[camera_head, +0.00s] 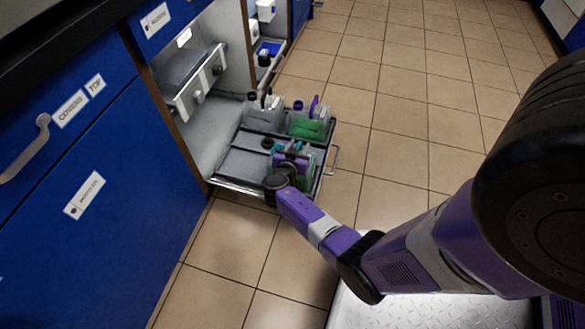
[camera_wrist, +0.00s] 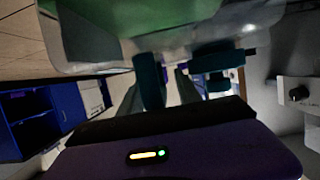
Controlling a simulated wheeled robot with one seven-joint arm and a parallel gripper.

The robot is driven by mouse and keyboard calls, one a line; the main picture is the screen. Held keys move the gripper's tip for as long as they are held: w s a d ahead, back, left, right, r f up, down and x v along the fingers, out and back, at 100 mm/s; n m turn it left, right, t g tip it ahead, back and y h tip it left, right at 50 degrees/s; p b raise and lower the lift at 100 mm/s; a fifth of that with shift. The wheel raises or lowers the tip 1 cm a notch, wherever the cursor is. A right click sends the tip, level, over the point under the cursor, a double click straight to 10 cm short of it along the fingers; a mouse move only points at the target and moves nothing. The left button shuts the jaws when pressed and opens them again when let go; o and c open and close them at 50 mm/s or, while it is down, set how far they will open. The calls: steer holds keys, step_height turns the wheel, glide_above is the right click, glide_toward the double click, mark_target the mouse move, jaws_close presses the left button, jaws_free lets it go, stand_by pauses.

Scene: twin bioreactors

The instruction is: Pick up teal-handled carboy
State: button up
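The teal-handled carboy (camera_head: 304,171) stands in the near right part of a pulled-out tray (camera_head: 240,185). It is mostly hidden behind my gripper (camera_head: 289,156), and only bits of teal show around the gripper. In the wrist view the teal handle (camera_wrist: 150,82) is close in front, with another teal part (camera_wrist: 212,62) to its right. The fingers of my gripper (camera_wrist: 160,95) look spread, with the handle at or between them and a narrow gap to the right finger. I cannot tell whether they touch it.
A green-filled carboy (camera_head: 308,128) with a purple handle stands behind, and a clear carboy (camera_head: 262,117) with a dark handle stands to its left. The tray's near left part is empty. Blue cabinets (camera_head: 100,190) border the left; tiled floor (camera_head: 400,120) is free at right.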

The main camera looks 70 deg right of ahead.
jaws_close()
stand_by(1.3)
steer(key=shift+w+r, duration=0.1)
steer(key=shift+r, duration=0.1)
